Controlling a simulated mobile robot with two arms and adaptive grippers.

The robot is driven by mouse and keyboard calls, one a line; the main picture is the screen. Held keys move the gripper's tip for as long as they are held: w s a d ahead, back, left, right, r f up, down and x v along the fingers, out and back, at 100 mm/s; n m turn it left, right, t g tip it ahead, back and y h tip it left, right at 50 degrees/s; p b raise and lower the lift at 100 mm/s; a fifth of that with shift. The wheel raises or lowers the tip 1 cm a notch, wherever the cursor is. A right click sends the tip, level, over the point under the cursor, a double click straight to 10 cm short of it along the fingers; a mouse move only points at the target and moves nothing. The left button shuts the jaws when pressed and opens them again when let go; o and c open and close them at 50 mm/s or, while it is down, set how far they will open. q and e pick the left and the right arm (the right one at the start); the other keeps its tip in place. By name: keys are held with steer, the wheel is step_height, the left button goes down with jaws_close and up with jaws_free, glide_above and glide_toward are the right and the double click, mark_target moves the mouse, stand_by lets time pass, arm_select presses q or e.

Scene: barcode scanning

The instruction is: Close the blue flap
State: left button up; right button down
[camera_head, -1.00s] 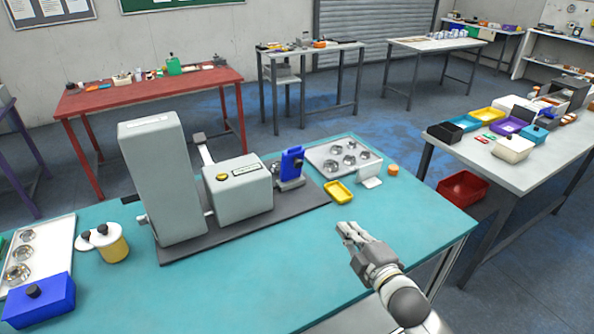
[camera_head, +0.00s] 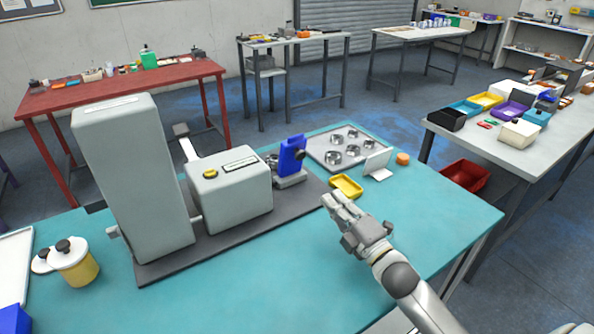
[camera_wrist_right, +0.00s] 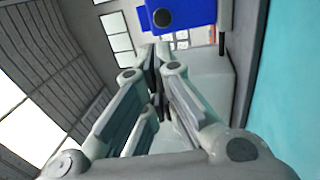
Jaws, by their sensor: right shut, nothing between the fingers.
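The blue flap (camera_head: 291,156) stands upright on a small grey base at the right end of the grey machine (camera_head: 229,190). It has a dark round knob on its side. In the right wrist view the blue flap (camera_wrist_right: 182,14) shows at the top, past the fingertips, with its dark knob facing the camera. My right gripper (camera_head: 335,199) is shut and empty, in front of and to the right of the flap, apart from it. Its closed fingers also show in the wrist view (camera_wrist_right: 157,60). My left gripper is not in view.
A yellow tray (camera_head: 346,186), a white stand (camera_head: 377,166) and an orange round piece (camera_head: 402,159) lie near the gripper. A grey tray with several metal cups (camera_head: 318,146) is behind. A yellow jar (camera_head: 75,264) is at left. The teal table's (camera_head: 300,280) front is clear.

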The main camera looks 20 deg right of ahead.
steer(key=p, duration=0.4)
glide_toward(296, 156)
steer(key=x, duration=0.5)
steer(key=shift+w+a, duration=0.1)
steer(key=shift+w, duration=0.25)
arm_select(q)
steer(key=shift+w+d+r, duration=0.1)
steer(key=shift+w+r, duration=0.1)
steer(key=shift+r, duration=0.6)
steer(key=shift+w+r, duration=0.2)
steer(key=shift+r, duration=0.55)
arm_select(e)
steer(key=shift+w+a, duration=0.1)
steer(key=shift+w, duration=0.45)
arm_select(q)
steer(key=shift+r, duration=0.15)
arm_select(e)
steer(key=shift+r, duration=0.1)
